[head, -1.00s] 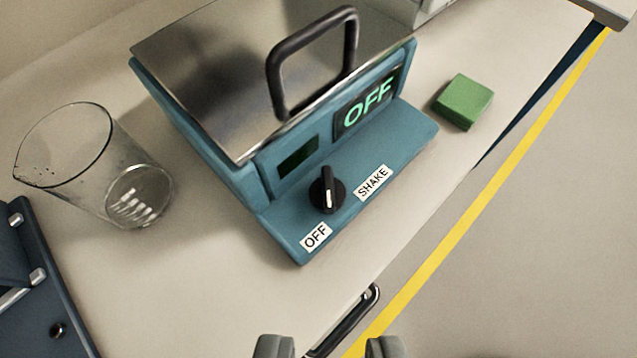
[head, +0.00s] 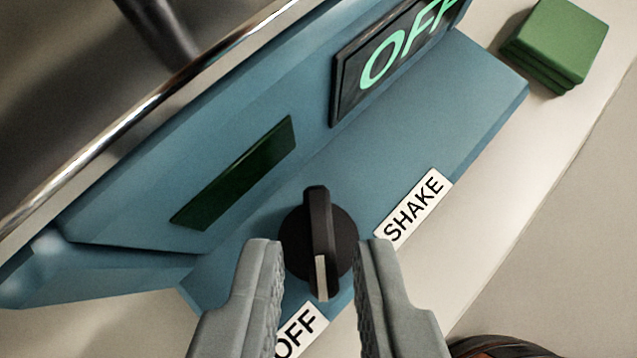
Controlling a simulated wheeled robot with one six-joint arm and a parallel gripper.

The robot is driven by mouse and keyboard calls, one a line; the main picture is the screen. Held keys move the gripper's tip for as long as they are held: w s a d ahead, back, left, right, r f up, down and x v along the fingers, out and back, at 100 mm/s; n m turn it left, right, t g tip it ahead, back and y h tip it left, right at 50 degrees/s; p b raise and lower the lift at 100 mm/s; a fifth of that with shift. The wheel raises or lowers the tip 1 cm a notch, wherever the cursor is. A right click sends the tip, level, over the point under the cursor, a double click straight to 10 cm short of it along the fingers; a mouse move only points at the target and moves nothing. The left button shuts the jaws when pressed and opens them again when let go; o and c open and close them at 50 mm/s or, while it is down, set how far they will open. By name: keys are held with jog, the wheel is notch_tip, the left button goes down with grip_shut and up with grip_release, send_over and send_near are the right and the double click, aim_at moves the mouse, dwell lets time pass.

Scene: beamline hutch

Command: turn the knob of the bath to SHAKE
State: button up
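The blue bath (head: 440,120) fills most of the head view, with its sloped front panel facing me. Its black knob (head: 320,240) stands on the panel, and the white pointer mark is on the end towards the OFF label (head: 300,330). The SHAKE label (head: 413,207) is to the right of the knob. The lit display (head: 400,55) reads OFF. My gripper (head: 318,245) is open, one grey finger on each side of the knob. A gap shows between the fingers and the knob's grip bar. The left finger partly hides the OFF label.
A green block (head: 560,40) lies on the bench beyond the bath's right end. The bath's metal lid edge and dark handle (head: 160,25) are at the upper left. A brown rounded object (head: 510,347) shows at the bottom right.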

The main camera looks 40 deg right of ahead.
aim_at(320, 241)
jog(key=shift+x, duration=1.1)
grip_shut()
